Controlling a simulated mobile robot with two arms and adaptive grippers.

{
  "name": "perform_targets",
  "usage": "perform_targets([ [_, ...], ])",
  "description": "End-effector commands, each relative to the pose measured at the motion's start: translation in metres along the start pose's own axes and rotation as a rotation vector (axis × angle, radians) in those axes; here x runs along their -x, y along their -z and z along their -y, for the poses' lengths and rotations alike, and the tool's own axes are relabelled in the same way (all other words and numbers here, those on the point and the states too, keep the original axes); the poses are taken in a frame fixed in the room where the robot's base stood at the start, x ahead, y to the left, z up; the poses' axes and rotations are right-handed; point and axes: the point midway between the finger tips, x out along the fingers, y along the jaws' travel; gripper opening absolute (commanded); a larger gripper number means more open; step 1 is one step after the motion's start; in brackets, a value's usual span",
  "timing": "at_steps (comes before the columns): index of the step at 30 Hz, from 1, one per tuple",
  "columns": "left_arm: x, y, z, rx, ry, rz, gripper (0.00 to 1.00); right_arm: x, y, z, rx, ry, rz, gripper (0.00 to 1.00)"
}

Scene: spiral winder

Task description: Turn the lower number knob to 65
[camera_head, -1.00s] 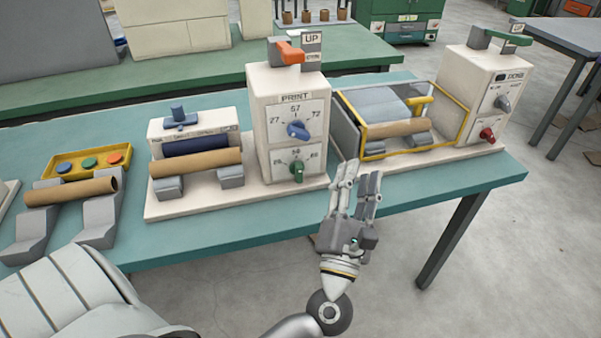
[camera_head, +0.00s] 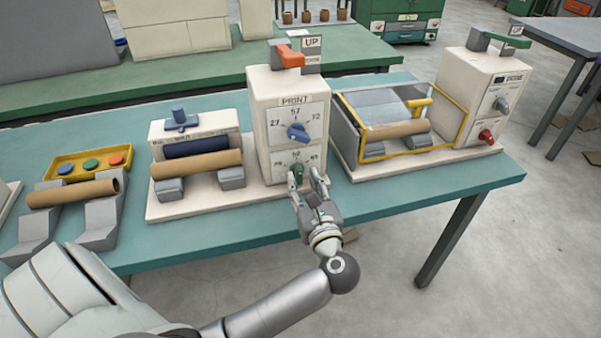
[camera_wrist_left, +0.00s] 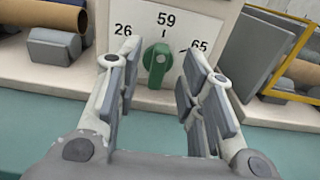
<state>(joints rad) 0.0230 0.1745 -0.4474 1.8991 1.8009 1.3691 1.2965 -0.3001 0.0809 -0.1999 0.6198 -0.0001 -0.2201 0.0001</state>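The lower number knob is green (camera_head: 297,172) and sits low on the front of the white PRINT box (camera_head: 262,120). In the left wrist view the green knob (camera_wrist_left: 157,62) stands upright, its pointer toward 59, with 26 to its left and 65 to its right. My left gripper (camera_head: 308,176) is open in front of the knob. In the left wrist view its fingers (camera_wrist_left: 160,85) stand on either side of the knob, apart from it, with nothing between their pads. My right gripper is not in view.
A blue knob (camera_head: 298,132) sits above the green one. A brown tube (camera_head: 197,163) on grey rests is left of the box. A yellow-framed guard (camera_head: 405,148) stands to the right. The teal table's front edge (camera_head: 240,240) is below the gripper.

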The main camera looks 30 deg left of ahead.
Motion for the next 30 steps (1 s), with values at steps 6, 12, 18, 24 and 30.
perform_targets([
  [6,-0.027,0.000,0.000,-0.002,0.001,0.002,0.36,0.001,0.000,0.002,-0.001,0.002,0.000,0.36],
  [12,-0.033,0.000,0.000,0.000,0.001,0.000,0.36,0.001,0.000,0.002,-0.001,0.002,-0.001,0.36],
  [18,-0.033,0.000,0.000,-0.001,0.001,0.000,0.33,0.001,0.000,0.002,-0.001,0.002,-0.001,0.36],
  [24,-0.033,0.000,0.000,-0.001,0.001,0.000,0.07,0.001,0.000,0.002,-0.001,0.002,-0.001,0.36],
  [30,-0.033,0.000,0.000,-0.001,0.001,0.000,0.00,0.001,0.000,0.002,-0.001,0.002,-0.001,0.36],
])
